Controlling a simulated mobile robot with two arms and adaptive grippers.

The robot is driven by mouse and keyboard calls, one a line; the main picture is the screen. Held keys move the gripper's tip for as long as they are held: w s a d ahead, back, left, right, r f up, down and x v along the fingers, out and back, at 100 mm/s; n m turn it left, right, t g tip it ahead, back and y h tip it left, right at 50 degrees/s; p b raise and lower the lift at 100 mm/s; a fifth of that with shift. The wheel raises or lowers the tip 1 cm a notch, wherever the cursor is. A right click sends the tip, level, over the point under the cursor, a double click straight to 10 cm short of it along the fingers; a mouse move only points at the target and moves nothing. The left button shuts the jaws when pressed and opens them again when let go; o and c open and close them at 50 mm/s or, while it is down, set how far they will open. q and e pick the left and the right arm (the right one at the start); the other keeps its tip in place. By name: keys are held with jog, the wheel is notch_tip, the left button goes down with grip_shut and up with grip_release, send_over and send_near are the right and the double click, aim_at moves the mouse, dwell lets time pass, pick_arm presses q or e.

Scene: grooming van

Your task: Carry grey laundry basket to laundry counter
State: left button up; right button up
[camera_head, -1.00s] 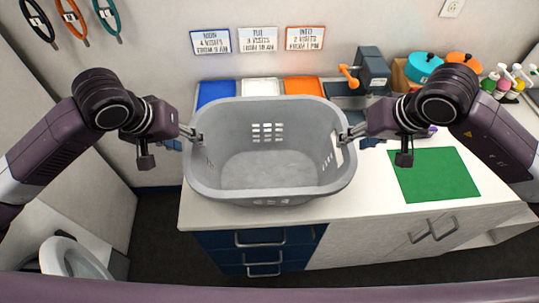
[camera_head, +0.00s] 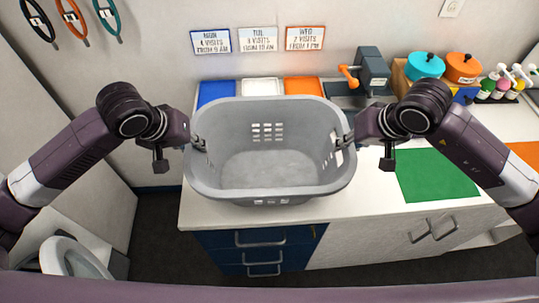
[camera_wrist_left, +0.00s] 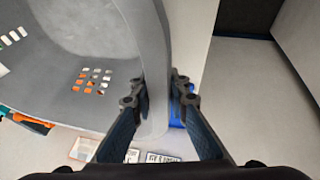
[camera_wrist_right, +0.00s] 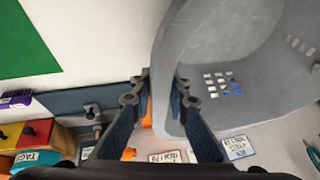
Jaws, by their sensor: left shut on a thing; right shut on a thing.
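The grey laundry basket (camera_head: 268,192) is upright and empty, over the left part of the white counter (camera_head: 375,205). From the head view I cannot tell whether its base touches the counter. My left gripper (camera_head: 198,143) is shut on the basket's left rim; in the left wrist view its fingers (camera_wrist_left: 157,92) sit on both sides of the wall. My right gripper (camera_head: 345,140) is shut on the right rim; in the right wrist view its fingers (camera_wrist_right: 165,92) straddle the wall.
Blue (camera_head: 216,91), white (camera_head: 261,87) and orange (camera_head: 304,86) pieces lie behind the basket. A grey device with an orange handle (camera_head: 372,70) stands back right. A green mat (camera_head: 436,174) lies to the right, with turquoise (camera_head: 425,65) and orange (camera_head: 463,68) containers behind it.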

pick_arm(q)
grip_shut()
pick_arm(e)
grip_shut()
pick_arm(q)
jog(key=shift+w+a+r, duration=0.1)
pick_arm(e)
jog(key=shift+w+d+r, duration=0.1)
jog(key=shift+r, duration=0.05)
